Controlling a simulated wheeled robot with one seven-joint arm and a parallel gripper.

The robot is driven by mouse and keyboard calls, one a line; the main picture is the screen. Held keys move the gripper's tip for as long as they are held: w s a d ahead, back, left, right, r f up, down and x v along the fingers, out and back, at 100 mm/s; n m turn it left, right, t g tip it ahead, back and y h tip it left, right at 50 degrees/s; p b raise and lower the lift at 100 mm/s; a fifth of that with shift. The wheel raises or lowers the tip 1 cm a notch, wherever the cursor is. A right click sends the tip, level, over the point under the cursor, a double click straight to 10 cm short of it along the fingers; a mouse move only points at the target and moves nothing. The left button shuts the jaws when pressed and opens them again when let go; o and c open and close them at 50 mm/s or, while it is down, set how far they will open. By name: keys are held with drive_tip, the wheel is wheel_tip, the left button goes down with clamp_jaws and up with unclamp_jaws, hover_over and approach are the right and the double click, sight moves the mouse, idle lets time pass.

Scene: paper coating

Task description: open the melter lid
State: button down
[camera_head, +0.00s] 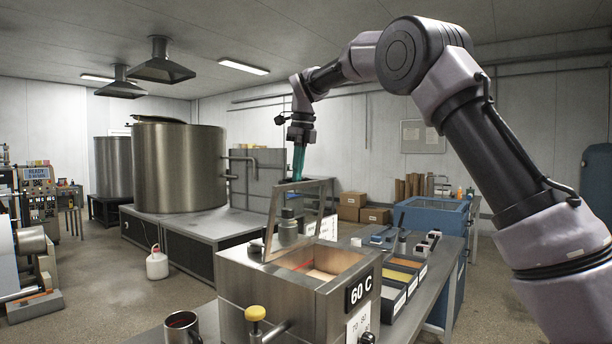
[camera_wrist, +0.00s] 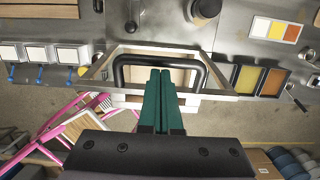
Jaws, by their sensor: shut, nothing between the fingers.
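The melter (camera_head: 250,282) is a steel box marked 60 C at the front of the bench in the head view. Its lid (camera_head: 326,208) is a see-through metal frame, raised and standing steeply, so the top opening is uncovered. In the wrist view the lid frame (camera_wrist: 222,80) carries a black U-shaped handle (camera_wrist: 118,75). My gripper (camera_head: 298,178) has green fingers, pressed together and empty, at the raised lid's top edge. In the wrist view the fingers (camera_wrist: 166,75) lie across the handle's middle; I cannot tell if they touch it.
Colour trays (camera_head: 402,275) and small blocks lie right of the melter. A mug (camera_head: 181,328) and a yellow-capped valve (camera_head: 255,314) are at the front. A grey jar (camera_head: 288,228) shows through the lid. A large tank (camera_head: 178,168) stands behind left. Pink-framed racks (camera_wrist: 75,135) show in the wrist view.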

drive_tip(key=shift+w+a, duration=0.25)
drive_tip(key=shift+a, duration=0.15)
drive_tip(key=shift+r, duration=0.1)
wheel_tip(320, 180, up, 10)
drive_tip(key=d+r, duration=0.1)
drive_tip(key=s+d+r+n+t, duration=0.1)
drive_tip(key=s+d+n, duration=0.15)
drive_tip(key=d, duration=0.45)
drive_tip(key=s+d+r+n, duration=0.1)
drive_tip(key=d+r+n, duration=0.15)
drive_tip(key=d, duration=0.45)
drive_tip(key=s+d+f+n+t, duration=0.1)
drive_tip(key=s+d+f+n, duration=0.15)
drive_tip(key=s+d, duration=0.25)
drive_tip(key=s+d+f+n+t+y, duration=0.1)
drive_tip(key=s+d+f+n, duration=0.1)
drive_tip(key=s+d+n, duration=0.3)
drive_tip(key=s+d+f+n+t, duration=0.1)
drive_tip(key=s+d+f+n, duration=0.2)
drive_tip(key=s+d, duration=0.25)
drive_tip(key=s+d+f+n+t, duration=0.2)
drive_tip(key=s+f+n, duration=0.3)
drive_tip(key=s+f, duration=0.5)
drive_tip(key=shift+s+d+f, duration=0.25)
drive_tip(key=shift+s+f, duration=0.15)
drive_tip(key=shift+s, duration=0.1)
